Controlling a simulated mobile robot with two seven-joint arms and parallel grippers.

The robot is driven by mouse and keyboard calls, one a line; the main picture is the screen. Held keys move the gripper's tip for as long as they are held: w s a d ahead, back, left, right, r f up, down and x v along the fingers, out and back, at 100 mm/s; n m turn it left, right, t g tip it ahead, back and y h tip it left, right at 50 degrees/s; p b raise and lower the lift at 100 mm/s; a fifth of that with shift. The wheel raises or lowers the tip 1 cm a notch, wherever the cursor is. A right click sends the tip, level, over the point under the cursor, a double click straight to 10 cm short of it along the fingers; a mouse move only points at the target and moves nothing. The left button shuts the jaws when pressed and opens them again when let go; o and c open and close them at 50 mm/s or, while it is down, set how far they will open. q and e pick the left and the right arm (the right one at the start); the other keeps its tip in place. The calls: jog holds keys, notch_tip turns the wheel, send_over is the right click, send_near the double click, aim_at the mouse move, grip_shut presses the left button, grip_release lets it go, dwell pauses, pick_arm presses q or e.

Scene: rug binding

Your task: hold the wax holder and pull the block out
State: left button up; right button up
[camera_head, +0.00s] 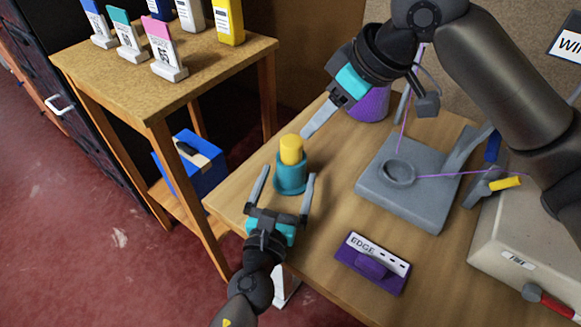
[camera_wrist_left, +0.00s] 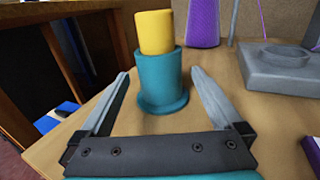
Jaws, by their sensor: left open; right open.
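The teal wax holder (camera_head: 290,176) stands upright near the left corner of the wooden table, and the yellow block (camera_head: 291,149) sticks up out of its top. In the left wrist view the holder (camera_wrist_left: 163,82) and block (camera_wrist_left: 155,32) are straight ahead. My left gripper (camera_head: 286,178) is open, with its fingers on either side of the holder's lower part and visible gaps to it. My right gripper (camera_head: 310,130) is just above and right of the block, apart from it; its fingers overlap in this view.
A grey stand (camera_head: 408,199) with a purple thread and a purple cone (camera_head: 371,103) are to the right and behind. A purple EDGE holder (camera_head: 373,262) lies in front right. A side table (camera_head: 190,90) with several colored cards is at left.

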aim_at(288, 177)
pick_arm(q)
jog(key=shift+x, duration=1.75)
jog(key=shift+c, duration=0.2)
